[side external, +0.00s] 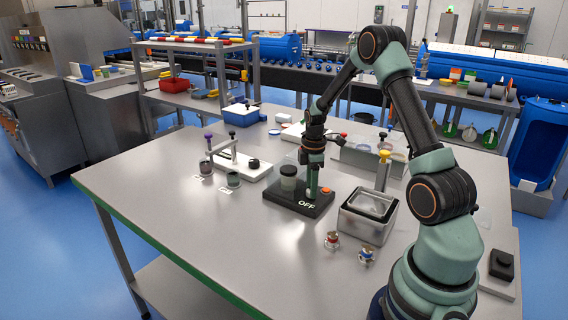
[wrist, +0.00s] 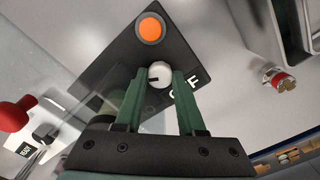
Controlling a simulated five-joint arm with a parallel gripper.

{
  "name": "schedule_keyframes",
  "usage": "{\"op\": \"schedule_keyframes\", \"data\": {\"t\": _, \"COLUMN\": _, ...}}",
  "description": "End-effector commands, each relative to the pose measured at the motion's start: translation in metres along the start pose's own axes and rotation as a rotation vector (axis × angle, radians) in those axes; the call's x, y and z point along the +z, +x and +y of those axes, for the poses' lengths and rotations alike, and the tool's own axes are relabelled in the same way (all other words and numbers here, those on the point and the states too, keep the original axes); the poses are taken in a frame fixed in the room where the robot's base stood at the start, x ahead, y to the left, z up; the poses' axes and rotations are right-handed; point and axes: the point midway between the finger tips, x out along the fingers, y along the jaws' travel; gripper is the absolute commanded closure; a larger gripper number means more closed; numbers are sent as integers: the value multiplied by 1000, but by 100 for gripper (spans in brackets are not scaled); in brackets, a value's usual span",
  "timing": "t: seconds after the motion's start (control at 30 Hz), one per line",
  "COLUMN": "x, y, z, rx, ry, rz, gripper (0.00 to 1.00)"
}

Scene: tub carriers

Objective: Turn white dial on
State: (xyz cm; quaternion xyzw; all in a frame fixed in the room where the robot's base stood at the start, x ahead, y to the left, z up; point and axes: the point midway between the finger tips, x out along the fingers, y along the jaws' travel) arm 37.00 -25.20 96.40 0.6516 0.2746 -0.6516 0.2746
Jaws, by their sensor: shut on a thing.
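The white dial (wrist: 160,74) is a small round knob with a dark pointer mark, set on a black base plate (wrist: 192,52). In the wrist view it sits between the two green fingers of my gripper (wrist: 160,78), which are shut on it. The mark points toward the left finger. Part of the white "OFF" lettering shows beside the right finger. In the side external view my gripper (side external: 313,192) points down over the base plate (side external: 285,203), behind the "OFF" label. The fingers hide the dial there.
A white stand (side external: 240,176) is to the left. The table's front left is clear.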

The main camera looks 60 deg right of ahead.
Motion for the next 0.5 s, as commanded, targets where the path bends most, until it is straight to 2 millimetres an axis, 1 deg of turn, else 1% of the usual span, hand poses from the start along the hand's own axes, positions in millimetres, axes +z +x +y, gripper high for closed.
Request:
{"op": "schedule_keyframes", "data": {"t": 0.17, "x": 0, "y": -2, "z": 0, "rx": 0, "ry": 1, "rz": 0, "gripper": 100}}
{"op": "schedule_keyframes", "data": {"t": 0.2, "x": 0, "y": -2, "z": 0, "rx": 0, "ry": 1, "rz": 0, "gripper": 58}}
{"op": "schedule_keyframes", "data": {"t": 0.27, "x": 0, "y": -2, "z": 0, "rx": 0, "ry": 1, "rz": 0, "gripper": 35}}
{"op": "schedule_keyframes", "data": {"t": 0.3, "x": 0, "y": -1, "z": 0, "rx": 1, "ry": 1, "rz": 0, "gripper": 31}}
{"op": "schedule_keyframes", "data": {"t": 0.5, "x": -1, "y": -1, "z": 1, "rx": 5, "ry": 2, "rz": 1, "gripper": 31}}
